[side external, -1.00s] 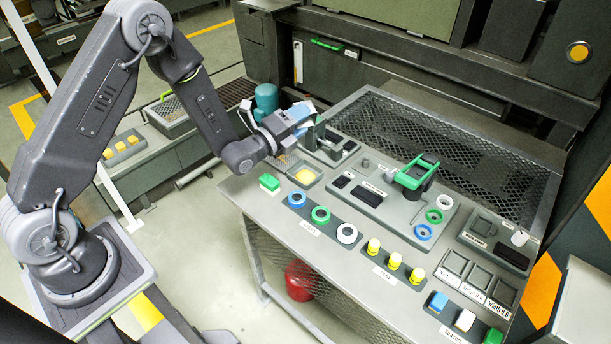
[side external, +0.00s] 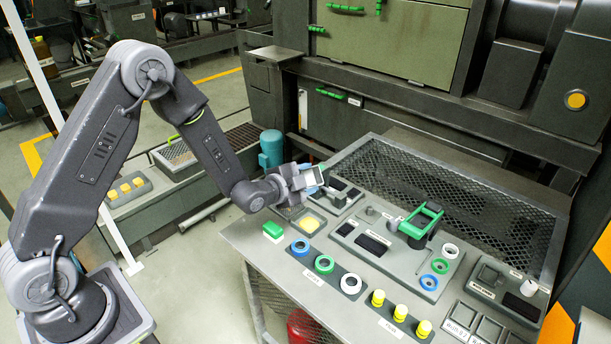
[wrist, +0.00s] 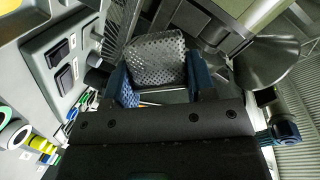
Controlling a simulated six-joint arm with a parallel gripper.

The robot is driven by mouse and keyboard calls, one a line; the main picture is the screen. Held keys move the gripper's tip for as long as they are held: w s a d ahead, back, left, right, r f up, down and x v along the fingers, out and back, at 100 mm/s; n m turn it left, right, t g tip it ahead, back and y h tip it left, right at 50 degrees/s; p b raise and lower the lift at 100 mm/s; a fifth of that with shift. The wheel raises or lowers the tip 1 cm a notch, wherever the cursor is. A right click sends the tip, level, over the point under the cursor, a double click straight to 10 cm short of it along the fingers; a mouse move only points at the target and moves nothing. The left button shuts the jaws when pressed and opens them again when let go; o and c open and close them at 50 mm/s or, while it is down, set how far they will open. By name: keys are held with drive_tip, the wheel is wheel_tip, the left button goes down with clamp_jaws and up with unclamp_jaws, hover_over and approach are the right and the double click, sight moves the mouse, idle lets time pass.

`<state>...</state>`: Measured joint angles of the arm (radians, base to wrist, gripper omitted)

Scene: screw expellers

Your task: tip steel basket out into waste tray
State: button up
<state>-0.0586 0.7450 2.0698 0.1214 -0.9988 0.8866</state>
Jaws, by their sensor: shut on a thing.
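A shiny perforated metal piece, which looks like the steel basket (wrist: 158,55), sits between the two fingers of my gripper (wrist: 158,88) in the wrist view. My gripper is shut on it. In the side external view my gripper (side external: 308,178) is above the far left part of the sloping panel, with a small pale square face at its tip. The basket's contents cannot be made out. A small square tray with a yellow inside (side external: 309,222) lies on the panel below my gripper. I cannot tell which thing is the waste tray.
The panel carries a green block (side external: 273,230), coloured rings, yellow knobs and a raised green handle (side external: 421,218). A mesh guard (side external: 455,200) rises behind. A teal cylinder (side external: 271,150) stands left of my gripper. A mesh-topped box (side external: 178,158) is farther left, and a grey cone (wrist: 266,65) is close by.

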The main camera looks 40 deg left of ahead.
drive_tip(key=n, duration=0.2)
drive_tip(key=f+n+g, duration=0.1)
drive_tip(key=n, duration=0.2)
drive_tip(key=shift+f+n, duration=0.1)
drive_tip(key=shift+n, duration=0.2)
drive_tip(key=n, duration=0.3)
drive_tip(key=shift+s+d+f+g, duration=0.1)
drive_tip(key=shift+s+f+g, duration=0.05)
drive_tip(key=shift+f+g, duration=0.2)
drive_tip(key=n, duration=0.1)
drive_tip(key=f+n, duration=0.1)
drive_tip(key=shift+s+n+y, duration=0.15)
drive_tip(key=shift+n+y, duration=0.15)
drive_tip(key=shift+y, duration=0.1)
